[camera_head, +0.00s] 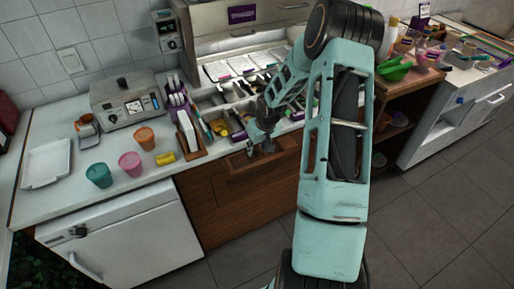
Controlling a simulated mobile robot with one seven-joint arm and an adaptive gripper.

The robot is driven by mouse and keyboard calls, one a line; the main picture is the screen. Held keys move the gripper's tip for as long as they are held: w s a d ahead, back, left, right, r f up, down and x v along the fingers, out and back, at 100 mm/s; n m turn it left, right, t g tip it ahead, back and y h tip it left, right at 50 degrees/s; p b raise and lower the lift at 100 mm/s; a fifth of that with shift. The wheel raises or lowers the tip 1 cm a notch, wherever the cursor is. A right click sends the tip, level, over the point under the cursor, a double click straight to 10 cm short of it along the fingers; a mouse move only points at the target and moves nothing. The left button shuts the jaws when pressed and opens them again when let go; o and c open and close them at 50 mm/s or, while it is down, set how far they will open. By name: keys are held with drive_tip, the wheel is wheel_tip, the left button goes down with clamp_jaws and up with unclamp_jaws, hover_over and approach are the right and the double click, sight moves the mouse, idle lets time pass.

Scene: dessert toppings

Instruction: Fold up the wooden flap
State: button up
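A brown wooden flap (240,167) juts out from the front of the wooden cabinet (214,213), just below the counter edge. It looks partly lowered, and its right side is partly hidden behind my arm. My gripper (266,149) points down at the flap's upper edge, close to the counter front. From this view I cannot tell whether it touches the flap. The fingers are small and dark here, and I cannot tell whether they are open or shut.
The white counter (45,208) holds a grey appliance (128,104), orange (145,138), pink (130,163) and teal (98,175) cups, and a topping rack with many compartments. A shelf with green bowls (394,70) stands right. The floor (440,215) is clear at right.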

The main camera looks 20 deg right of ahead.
drive_tip(key=v, duration=1.1)
drive_tip(key=shift+r, duration=0.4)
drive_tip(key=shift+s, duration=0.1)
